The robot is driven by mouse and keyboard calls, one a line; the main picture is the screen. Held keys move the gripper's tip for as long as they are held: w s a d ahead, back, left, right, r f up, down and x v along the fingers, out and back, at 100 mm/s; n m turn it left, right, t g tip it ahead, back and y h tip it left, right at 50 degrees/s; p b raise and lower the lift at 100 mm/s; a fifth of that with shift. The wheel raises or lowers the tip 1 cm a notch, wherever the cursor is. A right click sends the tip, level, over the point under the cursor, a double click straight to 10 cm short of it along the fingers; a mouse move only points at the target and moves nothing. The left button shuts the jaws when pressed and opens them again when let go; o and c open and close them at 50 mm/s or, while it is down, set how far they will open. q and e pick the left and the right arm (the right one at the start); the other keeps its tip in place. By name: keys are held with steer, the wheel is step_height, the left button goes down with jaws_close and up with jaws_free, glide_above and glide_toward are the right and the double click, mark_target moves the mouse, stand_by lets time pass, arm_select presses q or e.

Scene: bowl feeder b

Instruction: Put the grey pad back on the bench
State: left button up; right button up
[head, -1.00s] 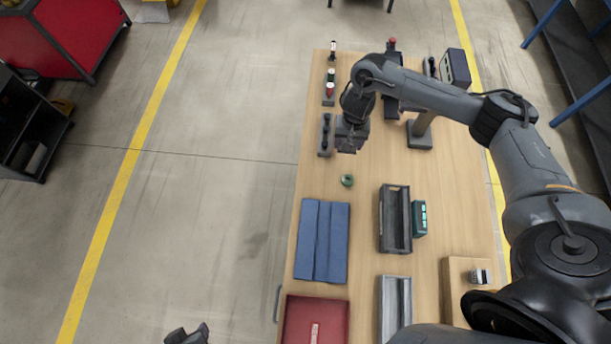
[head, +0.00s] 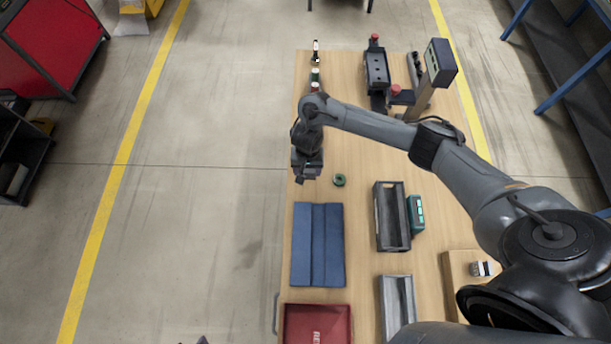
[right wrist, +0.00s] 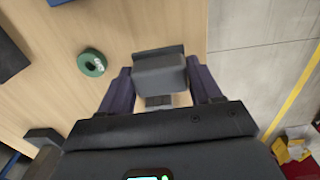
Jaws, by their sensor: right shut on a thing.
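A grey pad (right wrist: 160,74) shows in the right wrist view as a small block between the two dark fingers of my right gripper (right wrist: 161,88). The gripper is shut on it. In the head view my right gripper (head: 305,178) points down over the left edge of the wooden bench (head: 365,165), beyond the blue mat. I cannot tell whether the pad touches the bench top. In the head view the arm and gripper largely hide the pad. Only a dark tip of what seems to be my left gripper (head: 203,341) shows at the bottom edge, clear of the bench.
A green ring (head: 339,180) lies close to the right gripper. The folded blue mat (head: 318,245), a dark tray (head: 378,235) and a red tray (head: 290,325) are nearer. A post with a box (head: 440,62) stands far right.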

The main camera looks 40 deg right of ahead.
steer(key=shift+w+a+f, duration=0.15)
steer(key=shift+a+f, duration=0.05)
steer(key=shift+a, duration=0.05)
steer(key=shift+f+b, duration=0.7)
steer(key=shift+f, duration=1.25)
steer(key=o, duration=1.2)
steer(key=shift+f, duration=0.15)
steer(key=shift+c, duration=0.2)
